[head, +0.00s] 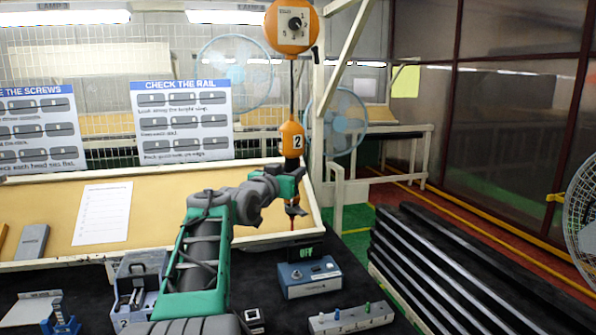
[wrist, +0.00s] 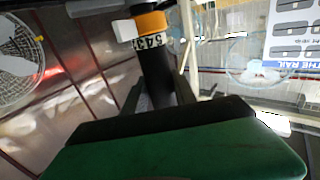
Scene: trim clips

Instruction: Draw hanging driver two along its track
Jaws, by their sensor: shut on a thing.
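Hanging driver two (head: 291,138) has an orange body marked 2 and a dark barrel. It hangs upright on a cord below an orange balancer (head: 291,28) with a dial. My gripper (head: 293,174) is shut around the driver's barrel, below the orange part. The driver's lower end shows below my gripper in the head view. The track above is out of view.
A control box (head: 309,277) with a display reading OFF sits on the dark bench. A grey block with small pegs (head: 351,318) is in front of it. A tilted tan board (head: 150,215) stands behind my arm. A white post (head: 318,110) rises just right of the driver.

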